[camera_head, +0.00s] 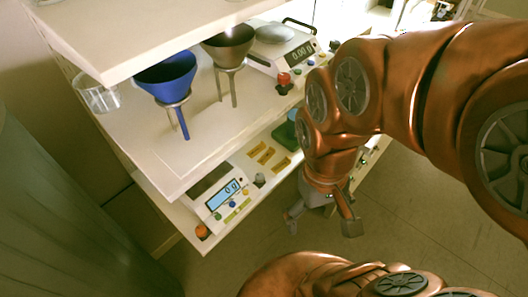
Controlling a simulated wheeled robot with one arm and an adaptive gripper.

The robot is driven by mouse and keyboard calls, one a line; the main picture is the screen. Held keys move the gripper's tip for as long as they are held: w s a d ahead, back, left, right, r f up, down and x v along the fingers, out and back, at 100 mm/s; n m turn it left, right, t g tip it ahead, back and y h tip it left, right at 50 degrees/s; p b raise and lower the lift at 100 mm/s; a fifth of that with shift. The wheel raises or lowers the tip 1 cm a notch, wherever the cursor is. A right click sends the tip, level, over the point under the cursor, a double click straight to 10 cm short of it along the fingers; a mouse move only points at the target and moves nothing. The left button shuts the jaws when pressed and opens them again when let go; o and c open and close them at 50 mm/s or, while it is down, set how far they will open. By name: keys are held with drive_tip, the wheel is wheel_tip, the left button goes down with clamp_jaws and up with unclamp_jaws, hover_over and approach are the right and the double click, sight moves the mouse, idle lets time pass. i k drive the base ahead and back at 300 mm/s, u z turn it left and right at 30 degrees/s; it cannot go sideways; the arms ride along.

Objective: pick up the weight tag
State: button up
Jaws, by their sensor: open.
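I cannot tell for sure which thing is the weight tag. Several small flat yellow pieces (267,156) lie on the lower shelf (190,219), left of my arm. A small grey weight-like piece (259,180) stands near them, and an orange one (202,231) stands at the shelf's front left corner. My gripper (322,222) points down in front of the lower shelf, over the floor, to the right of these pieces. Its two fingers are spread apart, with nothing seen between them. My arm hides the right part of the lower shelf.
A scale with a lit display (224,194) stands on the lower shelf. A blue funnel (167,78), a grey-brown funnel (229,47), a glass dish (97,95), a second scale (283,46) and a red-topped piece (284,80) are on the shelf above. The floor (410,215) at right looks clear.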

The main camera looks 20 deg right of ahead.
sight(271, 152)
drive_tip(key=z, duration=1.85)
drive_tip(key=k, duration=0.85)
drive_tip(key=u, duration=1.8)
